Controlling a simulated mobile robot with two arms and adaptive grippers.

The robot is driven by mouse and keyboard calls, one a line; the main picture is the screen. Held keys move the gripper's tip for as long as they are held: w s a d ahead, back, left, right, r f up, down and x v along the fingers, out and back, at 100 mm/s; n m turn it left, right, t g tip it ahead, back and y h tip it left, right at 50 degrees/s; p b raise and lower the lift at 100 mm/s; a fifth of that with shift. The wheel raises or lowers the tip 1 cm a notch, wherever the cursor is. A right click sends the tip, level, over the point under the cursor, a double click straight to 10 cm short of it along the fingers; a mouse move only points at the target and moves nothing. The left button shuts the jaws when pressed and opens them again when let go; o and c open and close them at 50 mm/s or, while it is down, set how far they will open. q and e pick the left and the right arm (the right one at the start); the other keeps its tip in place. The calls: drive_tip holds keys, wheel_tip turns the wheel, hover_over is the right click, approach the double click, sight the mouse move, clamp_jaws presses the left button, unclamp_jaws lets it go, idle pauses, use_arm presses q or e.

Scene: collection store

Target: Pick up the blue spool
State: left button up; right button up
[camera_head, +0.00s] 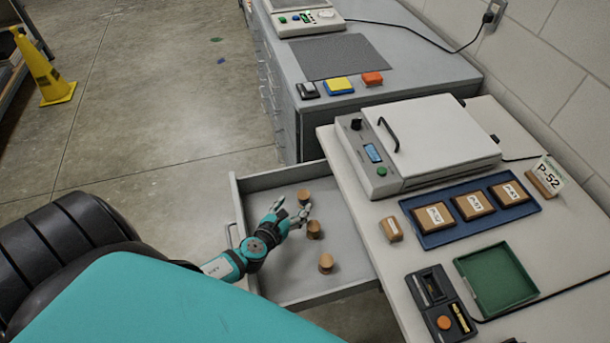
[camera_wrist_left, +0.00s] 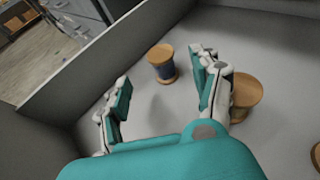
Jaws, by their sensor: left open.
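The blue spool (camera_wrist_left: 162,67) stands upright in the open drawer (camera_head: 341,212), its wooden ends around a dark blue winding in the left wrist view. In the head view it appears to be the farthest of three spools (camera_head: 304,195); its colour is hard to see there. My left gripper (camera_head: 291,209) is open and empty inside the drawer. Its fingers point towards the blue spool, which lies ahead of the gap and apart from them. A second wooden spool (camera_wrist_left: 243,94) stands close beside the right-hand finger. My right gripper is not in view.
A third spool (camera_head: 326,263) stands nearer the drawer's front in the picture. The drawer walls enclose the left hand. The worktop beside it carries a white lidded device (camera_head: 440,140), a blue tray (camera_head: 428,243) with labelled blocks and a green tray (camera_head: 497,280).

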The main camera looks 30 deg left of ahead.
sight(303, 196)
use_arm(q)
drive_tip(key=shift+x, duration=1.1)
drive_tip(key=x, duration=0.5)
drive_tip(key=shift+w+r+b, duration=0.15)
drive_tip(key=shift+r+b, duration=0.15)
drive_tip(key=shift+b, duration=0.05)
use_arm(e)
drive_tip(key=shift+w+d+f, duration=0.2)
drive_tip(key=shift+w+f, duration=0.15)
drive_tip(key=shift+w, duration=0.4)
use_arm(q)
drive_tip(key=shift+c, duration=0.5)
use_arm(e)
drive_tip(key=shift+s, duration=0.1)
use_arm(q)
drive_tip(key=shift+d, duration=0.1)
drive_tip(key=c, duration=1.1)
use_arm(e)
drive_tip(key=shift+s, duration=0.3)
